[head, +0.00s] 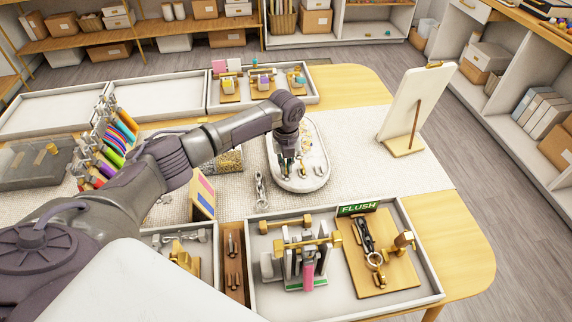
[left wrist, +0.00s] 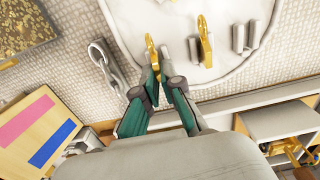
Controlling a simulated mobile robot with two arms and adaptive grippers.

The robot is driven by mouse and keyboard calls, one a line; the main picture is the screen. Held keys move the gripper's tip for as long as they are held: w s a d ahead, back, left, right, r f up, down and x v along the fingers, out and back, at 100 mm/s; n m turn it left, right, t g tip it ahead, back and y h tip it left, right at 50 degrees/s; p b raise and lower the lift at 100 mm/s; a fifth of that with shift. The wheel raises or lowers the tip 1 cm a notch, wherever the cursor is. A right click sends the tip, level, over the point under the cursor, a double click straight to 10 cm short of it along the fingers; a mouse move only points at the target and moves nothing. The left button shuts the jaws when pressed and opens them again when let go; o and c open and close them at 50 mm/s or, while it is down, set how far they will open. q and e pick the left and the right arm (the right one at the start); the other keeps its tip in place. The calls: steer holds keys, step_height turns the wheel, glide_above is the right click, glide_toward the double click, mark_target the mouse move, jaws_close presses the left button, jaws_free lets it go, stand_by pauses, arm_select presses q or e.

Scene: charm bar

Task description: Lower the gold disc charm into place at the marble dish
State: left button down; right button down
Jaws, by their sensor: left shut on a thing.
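The marble dish (head: 316,180) is a white oval tray in the middle of the head view; its pale surface fills the top of the left wrist view (left wrist: 130,22). My left gripper (head: 287,168) reaches down over the dish's left part. In the left wrist view its teal fingertips (left wrist: 155,80) are closed on a gold charm (left wrist: 151,50), seen nearly edge-on. Whether the charm touches the dish, I cannot tell. Another gold charm (left wrist: 206,45) lies to its right on the dish, beside silver pieces (left wrist: 238,38). My right gripper is in neither view.
A silver chain clasp (head: 261,188) lies on the woven mat left of the dish. A tray with a FLUSH sign (head: 358,209) stands in front. A mirror or board on a stand (head: 415,105) stands at right. The mat right of the dish is clear.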

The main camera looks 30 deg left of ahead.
arm_select(q)
steer(key=shift+f, duration=0.4)
stand_by(0.8)
steer(key=c, duration=1.2)
jaws_free()
steer(key=shift+r, duration=0.15)
steer(key=shift+r+p, duration=2.85)
steer(key=shift+r, duration=0.05)
